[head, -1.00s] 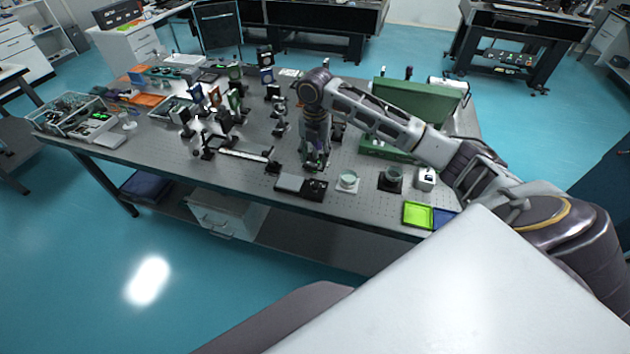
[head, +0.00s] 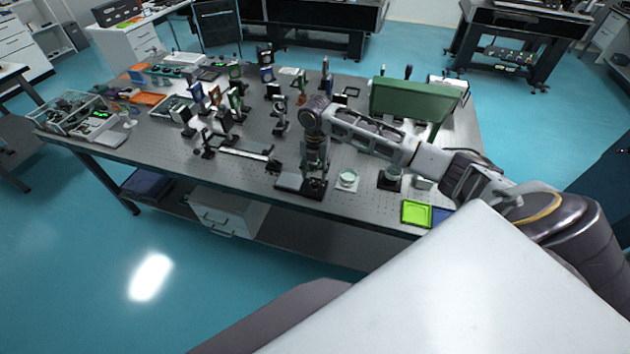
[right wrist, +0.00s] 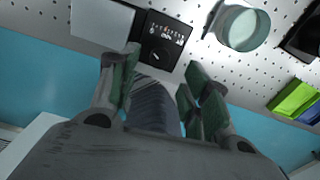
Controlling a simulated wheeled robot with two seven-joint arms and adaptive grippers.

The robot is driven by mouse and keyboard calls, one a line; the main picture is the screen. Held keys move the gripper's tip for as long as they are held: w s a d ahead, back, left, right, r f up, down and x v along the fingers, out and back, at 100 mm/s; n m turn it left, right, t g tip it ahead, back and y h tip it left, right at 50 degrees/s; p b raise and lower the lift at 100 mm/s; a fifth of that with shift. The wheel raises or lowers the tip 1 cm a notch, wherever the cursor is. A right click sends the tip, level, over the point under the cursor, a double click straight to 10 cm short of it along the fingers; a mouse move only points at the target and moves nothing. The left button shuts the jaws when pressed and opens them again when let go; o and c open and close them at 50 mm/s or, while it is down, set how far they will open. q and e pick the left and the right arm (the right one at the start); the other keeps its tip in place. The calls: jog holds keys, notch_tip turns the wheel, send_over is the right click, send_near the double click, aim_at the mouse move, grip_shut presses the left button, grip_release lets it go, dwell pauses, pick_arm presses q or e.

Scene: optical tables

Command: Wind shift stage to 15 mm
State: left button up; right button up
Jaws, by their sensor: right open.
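A low unit at the table's front edge has a light grey plate (head: 288,181) on its left and a black box on its right. In the right wrist view the plate (right wrist: 103,24) and the black box (right wrist: 160,42) show from above. The box top carries an arc of small pale marks and a short white line below them. I cannot read the marks surely. My right gripper (head: 314,184) hangs over the black box, hiding most of it in the head view. Its fingers (right wrist: 160,78) are apart and empty, near the box's front edge in the picture. My left gripper is out of view.
A rail (head: 243,153) and several optic mounts stand left.

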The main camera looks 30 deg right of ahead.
aim_at(315, 182)
jog(key=shift+f+p, duration=0.4)
jog(key=shift+f, duration=2.7)
jog(key=c, duration=1.1)
jog(key=shift+o, duration=0.2)
jog(key=shift+m, duration=0.6)
